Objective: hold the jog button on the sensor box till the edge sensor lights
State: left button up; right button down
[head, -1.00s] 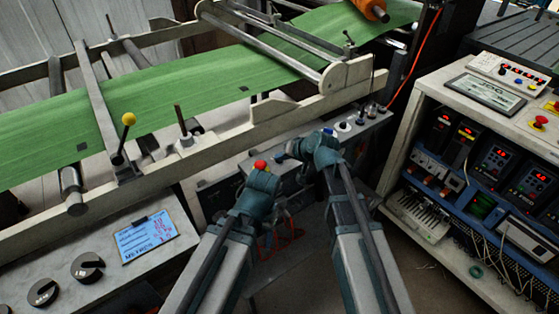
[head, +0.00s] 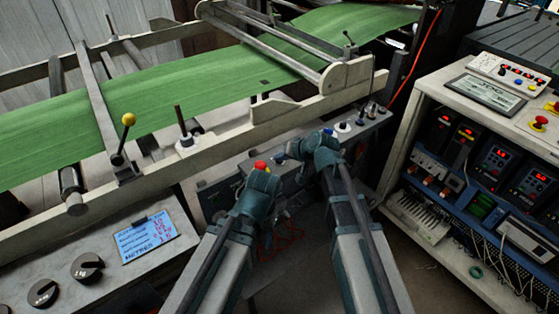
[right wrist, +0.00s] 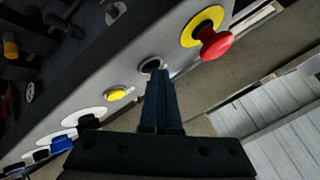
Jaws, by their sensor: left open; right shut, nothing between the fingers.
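The sensor box (head: 222,176) is the long grey panel below the machine frame. In the right wrist view its face (right wrist: 134,80) carries a dark-ringed button (right wrist: 151,64) between a red mushroom button (right wrist: 214,43) on yellow and a yellow button (right wrist: 120,94). My right gripper (right wrist: 160,74) is shut and empty, its fingertips at the dark-ringed button. Contact is too close to tell. In the head view my right gripper (head: 283,155) hides that button. My left gripper (head: 258,178) is open, low near the red button (head: 261,166). I cannot make out which part is the edge sensor or whether it is lit.
The green web (head: 180,85) runs over rollers behind the box. A yellow-knobbed lever (head: 129,119) stands on its frame. A control cabinet (head: 405,165) stands at right.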

aim_at(281, 165)
jog(key=shift+r, duration=0.1)
jog(key=shift+r+p, duration=0.75)
jog(key=shift+p, duration=0.1)
notch_tip(281, 165, up, 5)
jog(key=p, duration=0.5)
dwell(0.9)
